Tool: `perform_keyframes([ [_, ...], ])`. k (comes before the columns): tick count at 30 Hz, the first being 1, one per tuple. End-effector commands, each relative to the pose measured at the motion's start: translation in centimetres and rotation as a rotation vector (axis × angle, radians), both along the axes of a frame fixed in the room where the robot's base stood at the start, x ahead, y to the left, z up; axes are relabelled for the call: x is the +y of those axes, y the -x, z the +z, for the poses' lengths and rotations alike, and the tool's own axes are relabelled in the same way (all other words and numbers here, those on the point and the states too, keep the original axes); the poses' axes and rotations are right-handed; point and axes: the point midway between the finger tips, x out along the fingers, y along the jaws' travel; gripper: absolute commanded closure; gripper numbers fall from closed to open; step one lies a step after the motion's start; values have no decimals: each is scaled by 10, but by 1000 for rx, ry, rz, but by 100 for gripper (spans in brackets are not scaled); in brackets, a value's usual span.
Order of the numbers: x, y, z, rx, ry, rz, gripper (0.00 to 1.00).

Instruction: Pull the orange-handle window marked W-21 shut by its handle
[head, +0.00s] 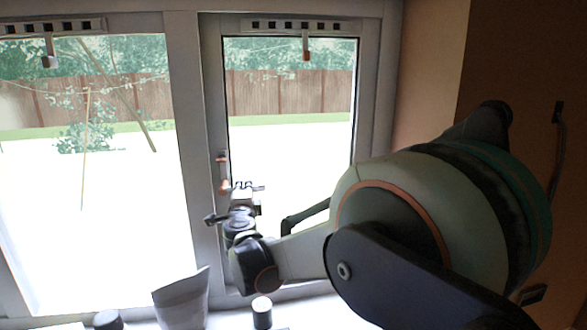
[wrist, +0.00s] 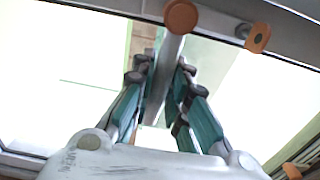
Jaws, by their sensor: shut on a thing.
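The right window (head: 214,100) has a pale frame with a dark inner edge, and orange handle parts (head: 223,186) at its left side. No W-21 marking is readable. My gripper (head: 246,187) is at that left side, beside the handle parts. In the wrist view my gripper (wrist: 160,66) has its teal fingers closed around a grey handle bar (wrist: 168,60) with a round orange end (wrist: 182,16). The fingers hide part of the bar. I cannot tell how far the window stands open.
A left window (head: 180,100) adjoins it. On the sill stand a pale paper-like container (head: 183,302), a dark-sided cup (head: 262,315) and a dark round object (head: 108,320). An orange-tipped lever (head: 306,48) hangs from the top vent. A wall (head: 425,80) bounds the right.

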Motion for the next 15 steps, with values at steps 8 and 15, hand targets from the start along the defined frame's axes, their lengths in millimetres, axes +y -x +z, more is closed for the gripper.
perform_keyframes([
  [8,-4,6,-1,0,0,17,100],
  [15,-8,14,0,0,0,37,100],
])
